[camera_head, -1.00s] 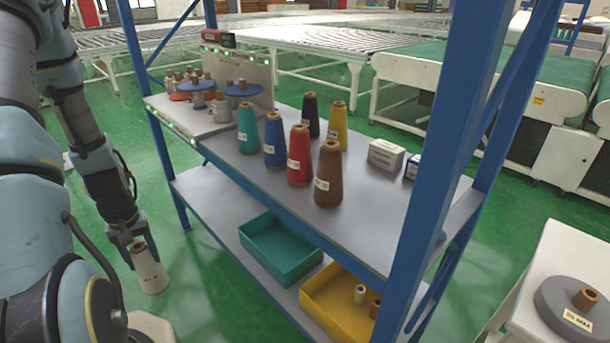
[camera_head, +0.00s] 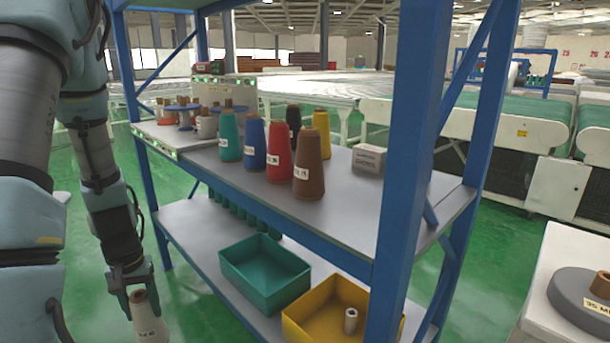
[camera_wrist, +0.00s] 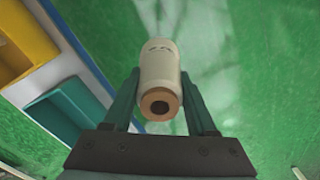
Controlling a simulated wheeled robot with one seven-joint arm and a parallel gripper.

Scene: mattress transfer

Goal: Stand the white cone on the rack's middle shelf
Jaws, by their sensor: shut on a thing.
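The white cone (camera_head: 149,322) has a brown tube top and hangs low at the left in the head view, left of the rack. My gripper (camera_head: 132,296) is shut on it near its top. In the wrist view the cone (camera_wrist: 158,72) sits between the two fingers of my gripper (camera_wrist: 163,100), its brown tube end facing the camera. The rack's middle shelf (camera_head: 345,208) is grey, between blue posts. Teal, blue, red, brown, black and yellow cones stand on it. The held cone is outside the rack and lower than this shelf. Its lower end is cut off in the head view.
A small box (camera_head: 369,160) sits on the middle shelf's right part. The lower shelf holds a teal bin (camera_head: 264,272) and a yellow bin (camera_head: 318,312). A blue front post (camera_head: 408,150) rises at the right. Bare shelf shows right of the brown cone.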

